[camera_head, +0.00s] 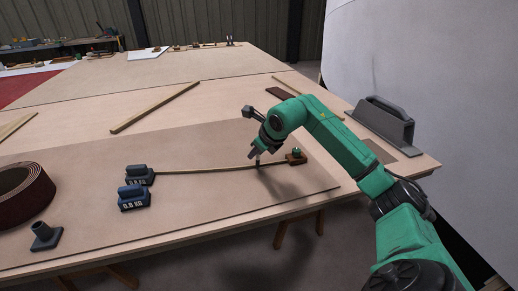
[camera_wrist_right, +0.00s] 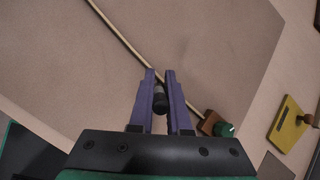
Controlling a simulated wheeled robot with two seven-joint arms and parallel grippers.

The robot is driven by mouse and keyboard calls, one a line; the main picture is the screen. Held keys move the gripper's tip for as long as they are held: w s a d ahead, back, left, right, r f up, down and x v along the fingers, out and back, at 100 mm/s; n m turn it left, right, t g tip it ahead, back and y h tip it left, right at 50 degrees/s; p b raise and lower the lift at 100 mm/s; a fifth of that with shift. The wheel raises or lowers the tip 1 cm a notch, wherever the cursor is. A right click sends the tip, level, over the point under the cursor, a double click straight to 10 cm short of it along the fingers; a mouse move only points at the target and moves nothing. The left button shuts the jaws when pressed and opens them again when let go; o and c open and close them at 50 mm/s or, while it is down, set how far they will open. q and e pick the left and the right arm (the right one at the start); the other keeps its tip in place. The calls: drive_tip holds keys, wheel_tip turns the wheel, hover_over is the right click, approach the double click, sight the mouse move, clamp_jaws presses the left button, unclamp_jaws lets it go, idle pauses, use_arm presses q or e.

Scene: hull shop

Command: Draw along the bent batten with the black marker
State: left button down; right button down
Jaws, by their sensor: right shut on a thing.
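The bent batten (camera_head: 205,170) is a thin pale strip lying on the brown sheet, from a dark weight (camera_head: 138,176) at its left to a brown block with a green knob (camera_head: 297,158) at its right. It crosses the right wrist view diagonally (camera_wrist_right: 122,35). My right gripper (camera_head: 259,153) is low over the batten's right part, near the block. It is shut on the black marker (camera_wrist_right: 159,99), held between its purple fingers and short and dark in the head view (camera_head: 258,163). I cannot tell whether the tip touches the sheet. My left gripper is out of view.
A second, blue-grey weight (camera_head: 133,198) stands in front of the first. A brown coil (camera_head: 22,193) and a grey socketed stand (camera_head: 45,237) are at the left. A loose wooden strip (camera_head: 155,107) lies behind. A large grey handled tool (camera_head: 381,122) stands at the right. The sheet's front is clear.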

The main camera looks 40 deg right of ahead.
drive_tip(key=shift+w+a, duration=0.1)
drive_tip(key=shift+a, duration=0.1)
drive_tip(key=shift+w+a+r+p, duration=0.1)
drive_tip(key=shift+w+a+p, duration=0.05)
drive_tip(key=shift+a+p, duration=0.2)
drive_tip(key=shift+w+a, duration=0.15)
drive_tip(key=shift+w+a+p, duration=0.15)
drive_tip(key=shift+a+p, duration=0.25)
drive_tip(key=shift+p, duration=0.1)
drive_tip(key=shift+w+a, duration=0.1)
drive_tip(key=shift+a, duration=0.05)
drive_tip(key=shift+w+a+p, duration=0.25)
drive_tip(key=shift+a+p, duration=0.15)
drive_tip(key=shift+a, duration=0.15)
drive_tip(key=shift+w+a+p, duration=0.25)
drive_tip(key=shift+a+p, duration=0.1)
drive_tip(key=shift+a, duration=0.15)
drive_tip(key=shift+w+a, duration=0.1)
drive_tip(key=shift+a, duration=0.05)
drive_tip(key=shift+a, duration=0.1)
